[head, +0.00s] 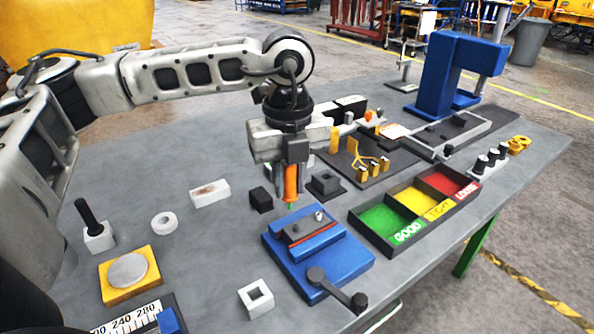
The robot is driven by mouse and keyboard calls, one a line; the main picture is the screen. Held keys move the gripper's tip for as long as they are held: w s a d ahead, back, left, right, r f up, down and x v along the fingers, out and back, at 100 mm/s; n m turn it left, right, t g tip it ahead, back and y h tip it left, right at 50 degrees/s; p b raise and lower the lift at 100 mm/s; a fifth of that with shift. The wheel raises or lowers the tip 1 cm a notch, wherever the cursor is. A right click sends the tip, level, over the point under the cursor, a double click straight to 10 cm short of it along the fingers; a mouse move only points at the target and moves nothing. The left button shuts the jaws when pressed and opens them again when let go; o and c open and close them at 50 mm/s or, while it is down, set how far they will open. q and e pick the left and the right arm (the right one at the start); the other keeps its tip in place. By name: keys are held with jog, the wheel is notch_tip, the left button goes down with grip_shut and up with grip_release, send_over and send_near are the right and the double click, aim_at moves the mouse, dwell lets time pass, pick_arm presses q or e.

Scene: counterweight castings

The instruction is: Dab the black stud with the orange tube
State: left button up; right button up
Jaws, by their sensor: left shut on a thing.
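My left gripper (291,170) points down over the middle of the table, shut on an orange tube (291,184). The tube hangs upright, with a small green tip at its lower end. The tip is just behind the back edge of a blue fixture (338,262), seemingly above the table; I cannot tell the gap. The fixture carries a dark block (306,229) with a red front strip and small studs on top, one pale (318,215). I cannot make out for certain which is the black stud. My right gripper is not in view.
A tray (377,244) with green, yellow and red compartments stands right of the fixture. A black block (261,199) and a dark socket block (325,184) flank the tube. A black-handled piece (88,217) and a yellow block (129,294) are at left.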

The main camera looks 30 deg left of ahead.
aim_at(290, 200)
pick_arm(q)
jog(key=shift+s, duration=0.1)
jog(key=shift+f+b, duration=0.25)
jog(key=shift+b, duration=0.2)
notch_tip(290, 200, down, 2)
jog(key=shift+f+b, duration=0.1)
jog(key=shift+b, duration=0.8)
jog(key=shift+f+b, duration=0.65)
jog(key=shift+f, duration=0.2)
jog(key=shift+f+b, duration=0.1)
jog(key=shift+b, duration=0.2)
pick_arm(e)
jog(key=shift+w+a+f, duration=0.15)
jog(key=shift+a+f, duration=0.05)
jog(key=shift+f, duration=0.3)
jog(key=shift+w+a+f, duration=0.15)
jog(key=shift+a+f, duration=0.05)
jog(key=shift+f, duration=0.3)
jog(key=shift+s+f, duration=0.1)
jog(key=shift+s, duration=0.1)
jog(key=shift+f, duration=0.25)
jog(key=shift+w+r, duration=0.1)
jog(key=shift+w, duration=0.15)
